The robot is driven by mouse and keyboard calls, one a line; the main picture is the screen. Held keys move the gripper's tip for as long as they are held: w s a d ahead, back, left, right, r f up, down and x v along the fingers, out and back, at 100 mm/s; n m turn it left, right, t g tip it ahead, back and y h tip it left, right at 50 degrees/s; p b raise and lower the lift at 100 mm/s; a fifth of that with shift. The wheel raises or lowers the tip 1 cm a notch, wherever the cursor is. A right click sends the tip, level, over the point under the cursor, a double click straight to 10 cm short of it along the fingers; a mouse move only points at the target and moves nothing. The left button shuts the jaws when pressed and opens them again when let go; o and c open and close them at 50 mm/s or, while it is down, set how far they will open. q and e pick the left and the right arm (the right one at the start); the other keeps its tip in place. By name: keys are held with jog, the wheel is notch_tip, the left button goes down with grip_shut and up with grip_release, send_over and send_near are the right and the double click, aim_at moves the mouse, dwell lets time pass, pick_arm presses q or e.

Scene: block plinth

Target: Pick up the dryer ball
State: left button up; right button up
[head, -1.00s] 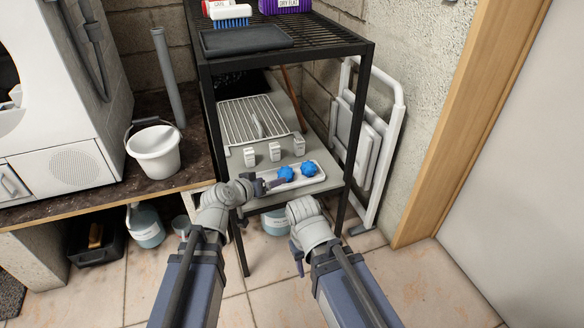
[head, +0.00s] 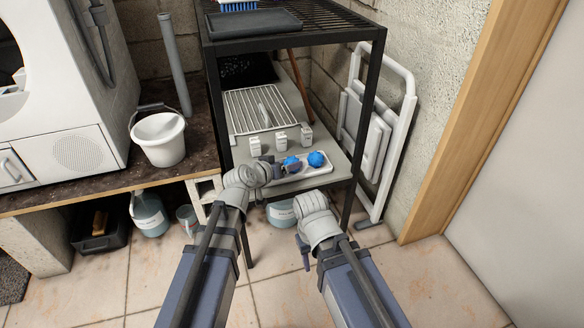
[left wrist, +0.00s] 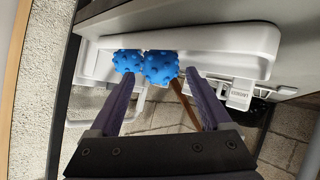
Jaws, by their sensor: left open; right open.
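Two blue knobbly dryer balls, a left one (head: 291,165) and a right one (head: 316,158), sit in a white tray (head: 318,171) on the rack's lower shelf. My left gripper (head: 284,168) is open at the tray's left end, close to the left ball. In the left wrist view, the larger-looking ball (left wrist: 161,67) shows between and beyond the open fingers (left wrist: 160,80), and the other ball (left wrist: 127,61) is beside it. Contact cannot be made out. My right gripper (head: 304,258) is open and low in front of the shelf, away from the balls.
Several small white blocks (head: 281,141) and a white wire rack (head: 260,110) lie behind the tray. Black rack posts (head: 361,130) and an upper shelf (head: 330,34) frame the space. A white bucket (head: 160,138) stands left; a folded white step stool (head: 385,130) stands right.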

pick_arm(q)
jog(key=x, duration=0.3)
jog(key=shift+b, duration=0.4)
jog(key=shift+s, duration=0.15)
jog(key=c, duration=1.1)
